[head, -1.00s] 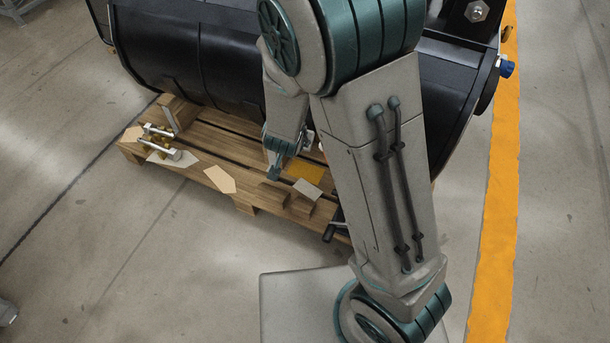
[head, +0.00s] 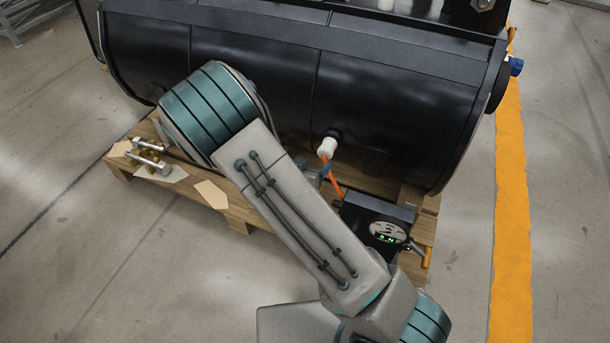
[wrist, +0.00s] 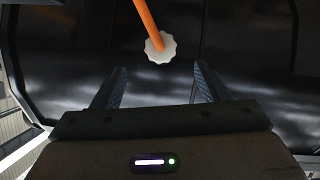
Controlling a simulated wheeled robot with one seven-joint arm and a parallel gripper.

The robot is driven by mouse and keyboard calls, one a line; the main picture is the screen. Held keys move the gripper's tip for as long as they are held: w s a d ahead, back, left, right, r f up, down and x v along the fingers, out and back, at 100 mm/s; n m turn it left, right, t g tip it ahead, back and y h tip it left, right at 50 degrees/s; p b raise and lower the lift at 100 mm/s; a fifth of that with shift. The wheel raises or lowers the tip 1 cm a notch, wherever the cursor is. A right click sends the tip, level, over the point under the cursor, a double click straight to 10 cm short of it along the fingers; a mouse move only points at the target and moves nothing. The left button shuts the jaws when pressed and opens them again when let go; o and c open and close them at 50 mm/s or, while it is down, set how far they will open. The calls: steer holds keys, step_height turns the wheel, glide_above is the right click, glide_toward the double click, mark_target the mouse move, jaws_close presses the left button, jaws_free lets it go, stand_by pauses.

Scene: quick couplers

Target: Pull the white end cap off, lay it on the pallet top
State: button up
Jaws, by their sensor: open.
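The white end cap (head: 327,147) sits on a dark stub on the front of the black tank, with an orange strap (head: 333,180) hanging from it. In the wrist view the cap (wrist: 168,54) shows as a scalloped white disc, with the strap crossing part of its face. My gripper (wrist: 160,69) is open and empty; the cap shows just beyond and between its fingertips, with no contact visible. In the head view my gripper (head: 325,170) is just below the cap, partly hidden by my arm. The wooden pallet (head: 236,203) lies under the tank, partly covered by my arm.
The black tank (head: 400,100) fills the back. Metal fittings (head: 148,150) and tan cards (head: 211,194) lie at the left. Open floor lies in front.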

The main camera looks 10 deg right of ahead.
mark_target(324, 155)
steer(key=b+x, duration=0.2)
steer(key=x, duration=0.6)
steer(key=c, duration=1.2)
steer(key=shift+s+a+p, duration=0.2)
steer(key=shift+s+a, duration=0.3)
steer(key=shift+s, duration=0.35)
steer(key=shift+s+a+p, duration=0.2)
steer(key=shift+s+a, duration=0.3)
steer(key=shift+s, duration=0.4)
steer(key=shift+s+a, duration=0.1)
steer(key=s+a, duration=0.2)
steer(key=s, duration=0.1)
steer(key=shift+s+p, duration=0.15)
steer(key=shift+p, duration=0.25)
steer(key=shift+d, duration=0.15)
